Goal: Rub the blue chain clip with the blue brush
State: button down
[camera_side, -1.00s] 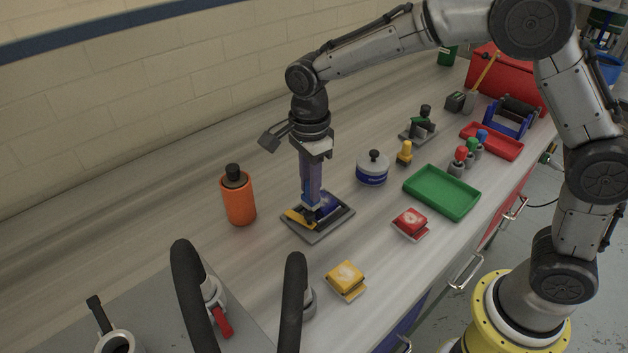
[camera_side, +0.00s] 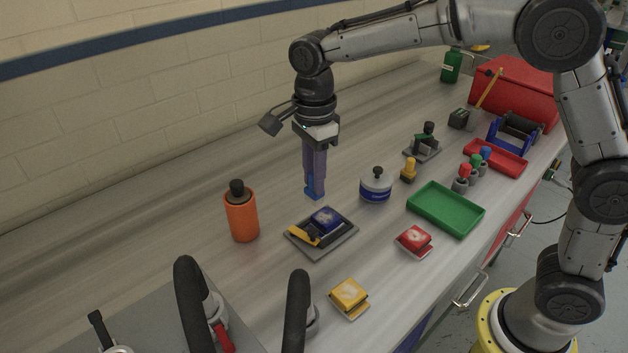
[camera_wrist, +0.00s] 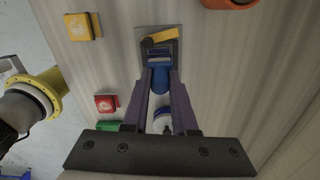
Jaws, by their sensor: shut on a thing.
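The blue chain clip (camera_side: 326,218) sits on a dark grey plate (camera_side: 318,250), beside a yellow and black part (camera_side: 303,237). In the wrist view the clip (camera_wrist: 159,53) shows just beyond my fingertips. My gripper (camera_side: 314,185) points straight down above the clip, a little up and left of it in the side view. It is shut on a small blue thing, which I take to be the blue brush (camera_side: 313,194); the brush also shows between the fingers in the wrist view (camera_wrist: 161,82). The brush is apart from the clip. The fingers hide most of it.
An orange bottle (camera_side: 241,216) stands left of the plate and a white-and-blue pot (camera_side: 376,188) right of it. A yellow-topped piece (camera_side: 408,170) stands behind.

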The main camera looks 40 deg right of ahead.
jog(key=shift+r, duration=1.55)
